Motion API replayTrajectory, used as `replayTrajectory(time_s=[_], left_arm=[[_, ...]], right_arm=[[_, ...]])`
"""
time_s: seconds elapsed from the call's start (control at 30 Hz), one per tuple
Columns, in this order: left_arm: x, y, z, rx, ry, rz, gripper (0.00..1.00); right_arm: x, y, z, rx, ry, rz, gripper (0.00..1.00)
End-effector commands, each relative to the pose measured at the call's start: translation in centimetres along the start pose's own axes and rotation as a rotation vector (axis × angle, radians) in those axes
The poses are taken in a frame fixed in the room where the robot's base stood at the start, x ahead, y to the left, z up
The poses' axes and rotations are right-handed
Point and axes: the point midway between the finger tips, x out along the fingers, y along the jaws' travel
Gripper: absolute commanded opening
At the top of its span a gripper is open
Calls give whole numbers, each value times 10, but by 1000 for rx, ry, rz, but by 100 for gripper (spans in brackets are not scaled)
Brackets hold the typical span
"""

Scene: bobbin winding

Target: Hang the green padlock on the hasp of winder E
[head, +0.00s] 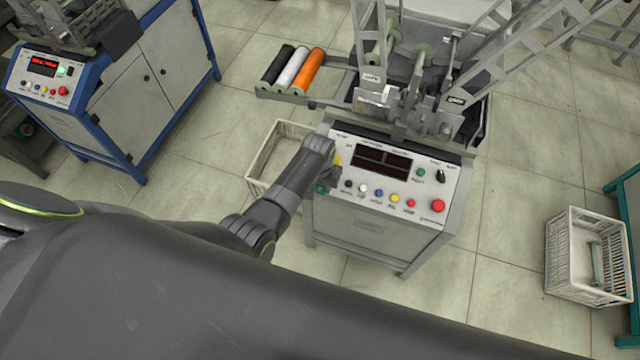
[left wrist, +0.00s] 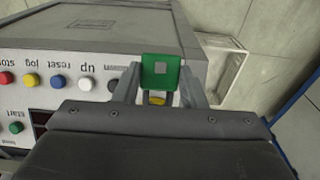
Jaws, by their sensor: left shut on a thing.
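The green padlock (left wrist: 160,72) is held between the two fingers of my left gripper (left wrist: 157,86) in the left wrist view. In the head view, a small part of the padlock (head: 321,188) shows below my left gripper (head: 327,176), at the left edge of the winder's control panel (head: 385,175). A yellow part, perhaps at the hasp, shows beside the gripper (head: 338,160) and just behind the padlock in the wrist view (left wrist: 157,100). The shackle is mostly hidden, and I cannot tell whether it touches the hasp. No winder letter is readable. My right gripper is out of view.
The winder's panel has several coloured buttons (head: 394,198) and a red stop button (head: 438,206) close by. A white crate (head: 262,158) stands on the floor to the left. Another crate (head: 562,265) is at right. A blue-framed winder (head: 165,75) stands upper left.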

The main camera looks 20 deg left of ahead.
Motion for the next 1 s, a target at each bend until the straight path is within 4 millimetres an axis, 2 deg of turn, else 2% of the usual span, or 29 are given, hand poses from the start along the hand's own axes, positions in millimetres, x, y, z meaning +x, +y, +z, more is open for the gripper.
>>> replayTrajectory(time_s=[0.6,1.0], left_arm=[[19,0,-7,0,1,0,6],[20,0,-8,0,0,0,6]], right_arm=[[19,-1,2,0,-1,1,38],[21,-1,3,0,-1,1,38]])
